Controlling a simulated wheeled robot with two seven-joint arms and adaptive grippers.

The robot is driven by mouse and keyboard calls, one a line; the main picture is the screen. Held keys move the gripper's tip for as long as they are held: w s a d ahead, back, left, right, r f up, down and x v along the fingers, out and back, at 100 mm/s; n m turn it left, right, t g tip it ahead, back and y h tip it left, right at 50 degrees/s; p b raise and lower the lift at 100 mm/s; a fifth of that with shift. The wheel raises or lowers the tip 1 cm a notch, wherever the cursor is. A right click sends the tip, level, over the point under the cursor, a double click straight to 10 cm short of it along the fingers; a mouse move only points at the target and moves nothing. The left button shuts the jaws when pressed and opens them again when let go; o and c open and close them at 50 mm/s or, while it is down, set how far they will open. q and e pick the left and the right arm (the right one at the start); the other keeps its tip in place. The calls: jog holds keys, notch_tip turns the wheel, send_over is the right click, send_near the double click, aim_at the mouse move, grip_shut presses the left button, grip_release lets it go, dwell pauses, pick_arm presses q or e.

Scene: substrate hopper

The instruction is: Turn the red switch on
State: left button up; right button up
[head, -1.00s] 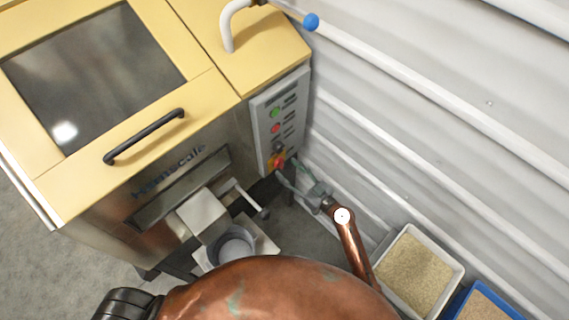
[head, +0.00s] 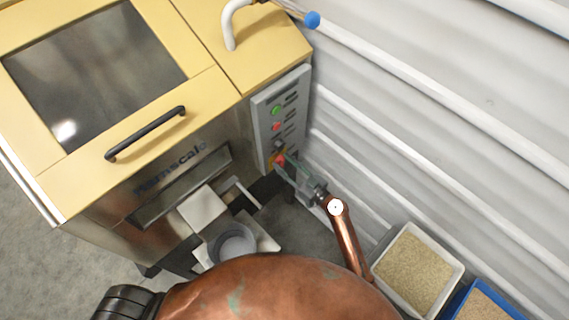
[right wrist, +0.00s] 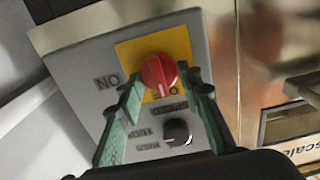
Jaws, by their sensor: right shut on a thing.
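The red switch (right wrist: 159,74) is a round knob on a yellow plate (right wrist: 180,46) on the grey control panel. In the head view the switch (head: 280,159) sits at the bottom of the panel (head: 264,130). My right gripper (right wrist: 168,88), with green fingers, is shut on the knob, one finger on each side. It also shows in the head view (head: 288,167), partly covering the switch. My left gripper is not in view.
A black knob (right wrist: 177,132) lies between my fingers, beside the red switch. The yellow and steel machine (head: 190,99) fills the left, with a grey cup (head: 234,240) below. A ribbed white wall (head: 430,110) is close on the right. A tray of grain (head: 414,268) stands lower right.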

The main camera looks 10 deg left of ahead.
jog(key=shift+c, duration=1.4)
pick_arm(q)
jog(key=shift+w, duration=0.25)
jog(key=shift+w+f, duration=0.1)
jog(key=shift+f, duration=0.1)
pick_arm(e)
jog(key=shift+m, duration=0.3)
jog(key=m+b, duration=0.1)
jog(key=m, duration=0.2)
jog(key=shift+w+f+m, duration=0.1)
jog(key=shift+f+m, duration=0.05)
jog(key=shift+m, duration=0.15)
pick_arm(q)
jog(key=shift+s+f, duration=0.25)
pick_arm(e)
jog(key=m, duration=1.3)
jog(key=shift+w+d+f+m, duration=0.15)
jog(key=shift+f+m, duration=0.05)
jog(key=shift+m, duration=0.1)
